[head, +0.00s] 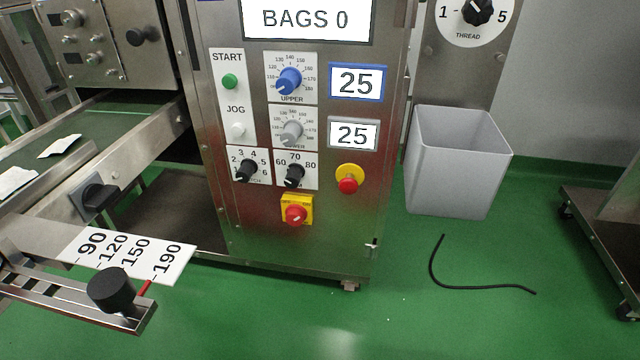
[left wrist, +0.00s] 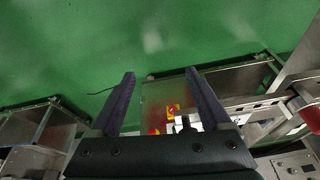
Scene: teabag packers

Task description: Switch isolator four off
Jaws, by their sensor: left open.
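A red rotary switch on a yellow plate (head: 296,212), which looks like an isolator, sits low on the steel cabinet front (head: 325,235). No number four is readable on it, and its marks are too small to read. It also shows small in the left wrist view (left wrist: 173,109), between the fingers and beyond them. My left gripper (left wrist: 160,74) is open and empty, apart from the cabinet. Neither gripper shows in the head view.
A red emergency button (head: 348,184) is up and right of the switch. Black, grey and blue dials sit above it. A grey bin (head: 457,165) stands right of the cabinet. A black cord (head: 470,286) lies on the green floor. A conveyor rail with a black knob (head: 111,290) juts out at left.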

